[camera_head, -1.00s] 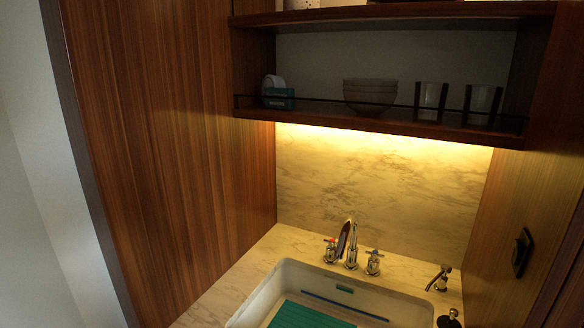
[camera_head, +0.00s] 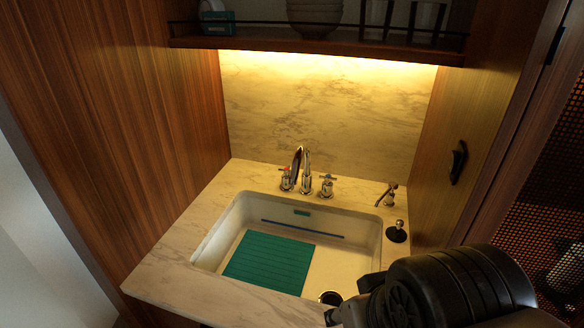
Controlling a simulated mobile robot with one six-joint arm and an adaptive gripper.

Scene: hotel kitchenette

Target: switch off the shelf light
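The shelf light (camera_head: 330,60) glows as a warm yellow strip under the lower shelf and lights the marble backsplash; it is on. A dark fitting (camera_head: 458,162) with a raised lever-like part is fixed to the right wooden side panel; it looks like a switch or handle, but I cannot tell which. A black rounded part of my arm fills the bottom right, with dark and grey pieces at its left end. These may be part of my gripper, but its fingertips are not clear. My arm is below the fitting and apart from it in the picture.
A white sink (camera_head: 365,232) with a green mat (camera_head: 270,262) is set in the marble counter (camera_head: 165,255). A tap (camera_head: 304,172) and a soap dispenser (camera_head: 388,196) stand behind it. The lower shelf (camera_head: 320,46) carries bowls (camera_head: 315,15) and glasses. Perforated panelling is at right.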

